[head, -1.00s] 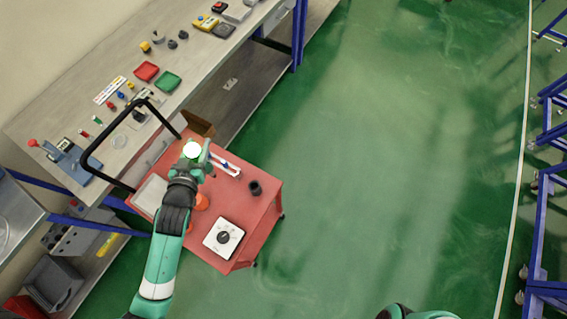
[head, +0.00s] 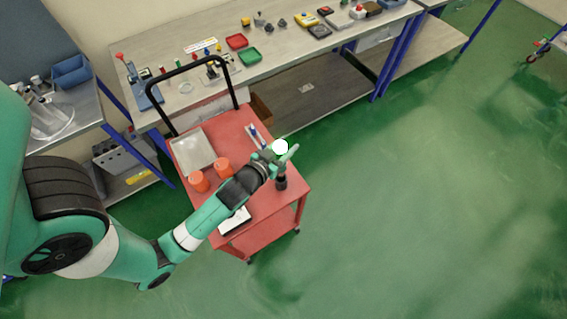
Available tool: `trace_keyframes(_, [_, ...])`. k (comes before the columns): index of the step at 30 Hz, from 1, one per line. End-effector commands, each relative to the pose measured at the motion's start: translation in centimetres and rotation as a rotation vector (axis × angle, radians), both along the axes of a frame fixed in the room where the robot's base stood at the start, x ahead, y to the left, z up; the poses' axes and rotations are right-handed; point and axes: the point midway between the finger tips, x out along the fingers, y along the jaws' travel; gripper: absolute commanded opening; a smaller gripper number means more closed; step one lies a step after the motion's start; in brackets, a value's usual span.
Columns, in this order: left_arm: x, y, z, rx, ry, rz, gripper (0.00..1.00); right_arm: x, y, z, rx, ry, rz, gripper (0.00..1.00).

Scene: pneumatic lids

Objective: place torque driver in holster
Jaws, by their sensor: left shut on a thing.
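My left gripper (head: 285,156) is shut on the torque driver above the front right part of the red cart. The driver is mostly hidden by the gripper; a dark part of it (head: 281,171) seems to show just below the fingers. The black cup-shaped holster (head: 281,184) stands on the cart directly under the gripper in the picture. I cannot tell whether the driver's lower end is inside the holster or only above it. A bright white round spot covers part of the gripper. My right gripper is not in view.
The red cart (head: 232,130) also carries a grey tray (head: 193,150), two orange cylinders (head: 223,165), a white rack with blue pieces (head: 254,134) and a white box (head: 235,220) partly behind my arm. A black handle (head: 190,65) rises at its back. The workbench (head: 300,58) stands behind.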

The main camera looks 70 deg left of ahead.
Motion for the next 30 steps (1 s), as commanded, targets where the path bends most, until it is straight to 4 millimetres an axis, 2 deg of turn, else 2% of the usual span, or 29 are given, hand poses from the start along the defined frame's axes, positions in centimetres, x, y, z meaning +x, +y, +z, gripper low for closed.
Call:
trace_keyframes(1, [0.0,0.0,-1.6,0.001,0.001,0.000,0.00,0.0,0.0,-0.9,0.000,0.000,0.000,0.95])
trace_keyframes(3, [0.0,0.0,-2.7,0.001,0.000,0.000,0.00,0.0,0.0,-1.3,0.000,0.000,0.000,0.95])
trace_keyframes(11, [0.1,0.0,-3.9,0.002,-0.003,0.000,0.00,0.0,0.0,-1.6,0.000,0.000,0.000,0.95])
trace_keyframes(18, [0.1,0.0,-7.4,0.001,-0.003,-0.001,0.00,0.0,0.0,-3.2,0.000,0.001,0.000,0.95])
trace_keyframes(29, [0.1,0.0,-7.7,0.001,-0.004,-0.001,0.00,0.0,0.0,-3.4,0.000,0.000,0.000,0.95])
trace_keyframes(30, [0.0,0.0,-7.8,0.000,0.000,0.000,0.49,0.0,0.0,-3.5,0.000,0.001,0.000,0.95])
